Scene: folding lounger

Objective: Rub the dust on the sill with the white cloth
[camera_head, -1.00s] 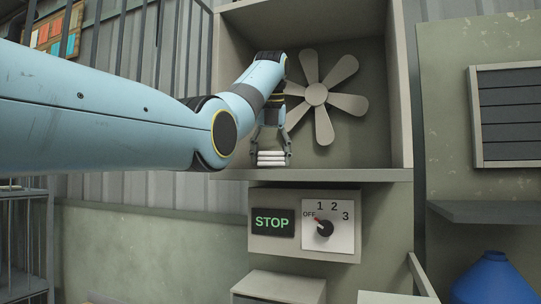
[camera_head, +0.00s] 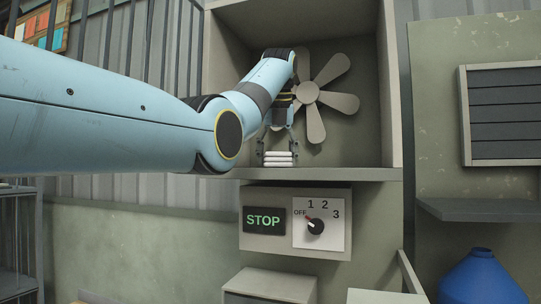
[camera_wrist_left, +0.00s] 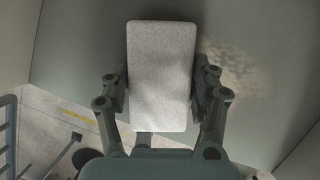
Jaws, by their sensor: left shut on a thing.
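The white cloth (camera_head: 279,158) is a folded, layered pad low over the sill (camera_head: 340,174) of the open fan box. My left gripper (camera_head: 277,148) is shut on it from above, with a finger on each long side in the left wrist view (camera_wrist_left: 162,130). There the cloth (camera_wrist_left: 162,75) hides the surface under it. A pale, speckled dust patch (camera_wrist_left: 243,68) lies just right of the cloth on the grey-green sill (camera_wrist_left: 80,45). I cannot tell whether the cloth touches the sill. The dust does not show in the head view. My right gripper is not in view.
A fan (camera_head: 306,92) stands behind and right of the gripper, close to it. The box's right wall (camera_head: 390,90) bounds the space. Below the sill are a STOP sign (camera_head: 264,220) and a dial (camera_head: 316,226) at OFF. A blue vase (camera_head: 484,278) stands lower right.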

